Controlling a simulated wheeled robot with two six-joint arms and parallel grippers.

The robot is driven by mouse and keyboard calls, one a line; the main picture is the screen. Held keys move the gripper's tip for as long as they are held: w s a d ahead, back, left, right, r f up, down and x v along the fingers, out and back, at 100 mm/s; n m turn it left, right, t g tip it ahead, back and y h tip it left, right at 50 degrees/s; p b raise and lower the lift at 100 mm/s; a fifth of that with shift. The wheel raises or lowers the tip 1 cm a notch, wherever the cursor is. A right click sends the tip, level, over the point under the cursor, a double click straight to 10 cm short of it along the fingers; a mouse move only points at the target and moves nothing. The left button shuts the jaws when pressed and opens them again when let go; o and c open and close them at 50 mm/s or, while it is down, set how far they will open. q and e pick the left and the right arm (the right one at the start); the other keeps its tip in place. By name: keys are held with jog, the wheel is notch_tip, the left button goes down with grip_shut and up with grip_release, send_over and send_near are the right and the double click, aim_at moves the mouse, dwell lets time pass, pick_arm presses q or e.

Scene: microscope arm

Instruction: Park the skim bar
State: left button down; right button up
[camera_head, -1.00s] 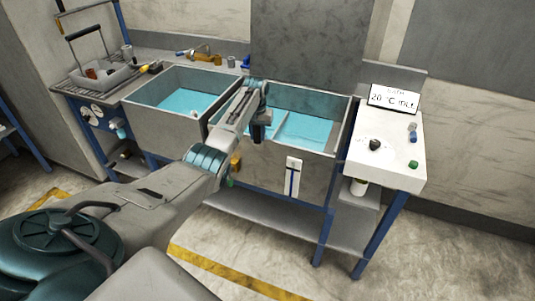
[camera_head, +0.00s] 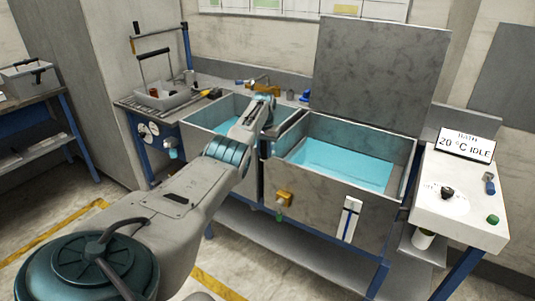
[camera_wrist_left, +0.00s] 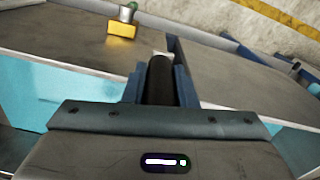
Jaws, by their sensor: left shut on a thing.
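The left gripper (camera_head: 268,128) is over the near side of the two tanks, around the wall between them. In the left wrist view the gripper (camera_wrist_left: 160,80) is shut on a dark round grip (camera_wrist_left: 160,78), which I take to be the skim bar's handle. The rest of the bar is mostly hidden by the arm; a dark-edged strip (camera_head: 289,122) beside the gripper may be part of it, but I cannot tell. The right tank (camera_head: 340,165) holds blue liquid with nothing lying across its surface. My right gripper is not in view.
The left tank (camera_head: 212,116) also holds blue liquid. A raised grey lid (camera_head: 370,75) stands behind the right tank. A yellow drain valve (camera_head: 284,198) is on the front. A white control box (camera_head: 455,212) with a display stands right. A grey tray (camera_head: 163,97) stands left.

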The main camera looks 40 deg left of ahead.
pick_arm(q)
jog(key=shift+a+r, duration=0.15)
jog(key=shift+a, duration=0.05)
jog(key=c, duration=1.3)
grip_release()
jog(key=shift+o, duration=0.7)
jog(key=shift+a+f, duration=0.2)
jog(key=shift+d+r, duration=0.1)
jog(key=shift+r, duration=0.3)
notch_tip(320, 180, up, 9)
jog(key=shift+f+b, duration=0.2)
jog(key=shift+b, duration=0.75)
jog(key=shift+r, duration=0.7)
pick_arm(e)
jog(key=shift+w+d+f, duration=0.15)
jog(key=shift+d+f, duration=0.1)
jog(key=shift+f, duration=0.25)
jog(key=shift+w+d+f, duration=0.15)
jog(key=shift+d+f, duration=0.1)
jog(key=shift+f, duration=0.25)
